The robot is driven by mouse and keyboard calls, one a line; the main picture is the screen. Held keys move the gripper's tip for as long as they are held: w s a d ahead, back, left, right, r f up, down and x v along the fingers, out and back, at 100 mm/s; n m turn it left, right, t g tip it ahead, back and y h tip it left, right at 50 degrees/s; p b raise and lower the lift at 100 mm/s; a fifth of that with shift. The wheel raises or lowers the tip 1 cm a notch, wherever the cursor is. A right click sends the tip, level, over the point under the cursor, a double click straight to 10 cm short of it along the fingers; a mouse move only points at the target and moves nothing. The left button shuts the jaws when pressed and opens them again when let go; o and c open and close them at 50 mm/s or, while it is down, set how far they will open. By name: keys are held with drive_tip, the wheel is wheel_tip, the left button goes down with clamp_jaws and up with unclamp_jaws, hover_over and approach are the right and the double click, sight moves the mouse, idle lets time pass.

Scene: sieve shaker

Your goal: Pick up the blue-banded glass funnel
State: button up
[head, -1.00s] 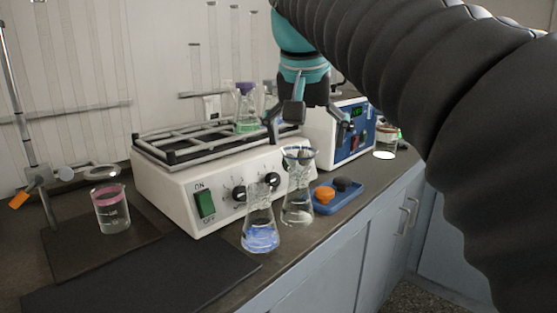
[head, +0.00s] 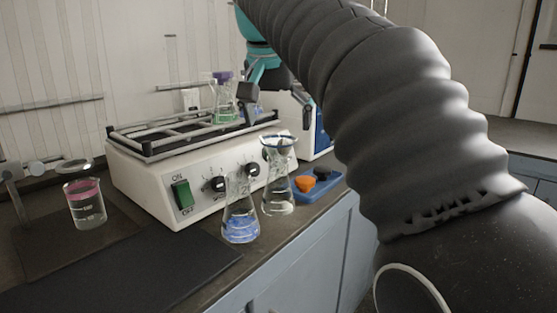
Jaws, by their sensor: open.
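The blue-banded glass funnel (head: 280,142) sits in the mouth of a clear conical flask (head: 278,196) in front of the shaker. Its dark blue rim is uppermost and its lower part is inside the flask's neck. My gripper (head: 270,106) is open and above and behind the funnel in the picture, apart from it. One finger shows beside the shaker's far end; my arm hides much of the rest.
A flask with blue liquid (head: 240,222) stands close on the funnel's left. A blue tray (head: 318,186) with orange and dark stoppers lies to its right. The shaker (head: 160,190) stands behind, bearing a flask with green liquid (head: 225,112). A pink-banded beaker (head: 85,204) is at left.

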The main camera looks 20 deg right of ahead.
sight(278, 158)
drive_tip(key=shift+a+b+x, duration=0.15)
drive_tip(key=shift+b+x, duration=0.15)
drive_tip(key=shift+x, duration=1.1)
drive_tip(key=shift+a+b+x, duration=0.15)
drive_tip(key=shift+b+x, duration=0.15)
drive_tip(key=shift+x, duration=1.1)
drive_tip(key=shift+w, duration=0.2)
drive_tip(key=shift+c, duration=0.3)
drive_tip(key=c, duration=1.2)
